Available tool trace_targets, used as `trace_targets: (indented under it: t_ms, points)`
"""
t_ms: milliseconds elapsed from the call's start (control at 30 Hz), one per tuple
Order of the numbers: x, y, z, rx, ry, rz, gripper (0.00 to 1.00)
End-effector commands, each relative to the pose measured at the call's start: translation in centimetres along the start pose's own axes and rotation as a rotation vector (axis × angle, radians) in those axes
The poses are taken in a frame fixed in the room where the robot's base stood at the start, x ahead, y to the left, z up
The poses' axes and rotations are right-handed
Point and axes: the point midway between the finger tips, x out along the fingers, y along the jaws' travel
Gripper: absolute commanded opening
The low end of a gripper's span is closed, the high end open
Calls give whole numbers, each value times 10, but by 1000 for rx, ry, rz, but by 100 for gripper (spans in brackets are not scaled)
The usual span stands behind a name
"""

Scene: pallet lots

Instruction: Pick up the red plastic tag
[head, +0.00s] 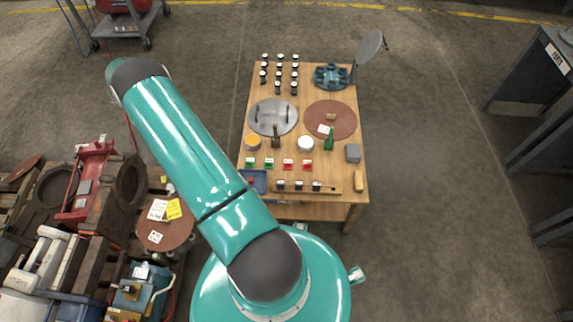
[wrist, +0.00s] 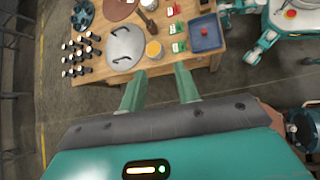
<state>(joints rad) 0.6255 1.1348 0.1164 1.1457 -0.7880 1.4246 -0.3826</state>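Two small red tags with white parts (head: 288,163) (head: 307,164) lie in a row on the wooden table, right of two green tags (head: 259,163). In the wrist view, red tags (wrist: 172,11) show near the top edge, beyond the green ones (wrist: 178,47). I cannot tell which red piece is the plastic tag. My gripper (wrist: 160,71) is open and empty, its fingers spread in the wrist view, apart from the tags. In the head view my gripper is hidden.
A blue tray (head: 262,187) stands at the table's near left corner, with a small reddish thing in it. A metal lid (head: 272,112), a brown disc (head: 330,114), an orange-topped jar (head: 253,143) and several black bottles share the table.

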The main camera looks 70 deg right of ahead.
Motion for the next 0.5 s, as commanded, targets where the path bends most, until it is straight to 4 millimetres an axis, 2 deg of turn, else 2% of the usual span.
trace_targets:
  t_ms: [33, 267, 400, 500]
  points:
    - [32, 1, -10, -14, -39, -18, 32]
    - [157, -3, -32, -73, -200, -75, 32]
    - [232, -20, -36, -110, -291, -117, 32]
    - [275, -34, -36, -131, -345, -143, 32]
